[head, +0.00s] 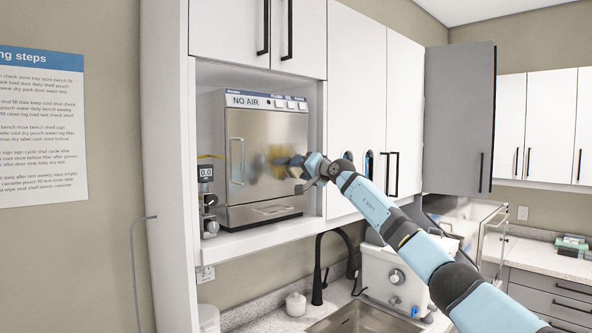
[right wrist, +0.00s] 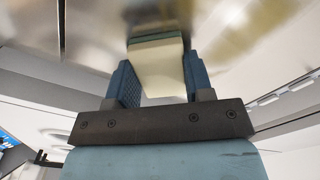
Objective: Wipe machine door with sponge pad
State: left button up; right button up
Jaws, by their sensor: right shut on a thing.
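The machine (head: 252,125) sits in an open cabinet niche, its metal door (head: 258,185) closed. A label reading "NO AIR" is above the door. A yellowish smear (head: 277,153) shows on the door's right half; in the right wrist view a yellow-brown patch (right wrist: 265,30) shows on the shiny metal. My right gripper (head: 292,166) is at the door's right half. It is shut on the sponge pad (right wrist: 157,68), pale yellow with a green face towards the metal. The pad is at or very near the door; contact is unclear. My left gripper is out of view.
A small regulator with a display (head: 207,198) stands left of the machine. White cabinets (head: 342,60) surround the niche, and a grey cabinet door (head: 459,118) stands open at right. Below are a black faucet (head: 318,270), a sink (head: 362,318) and a white unit (head: 400,275).

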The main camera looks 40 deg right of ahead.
jog(key=shift+w+d, duration=0.1)
jog(key=shift+d, duration=0.4)
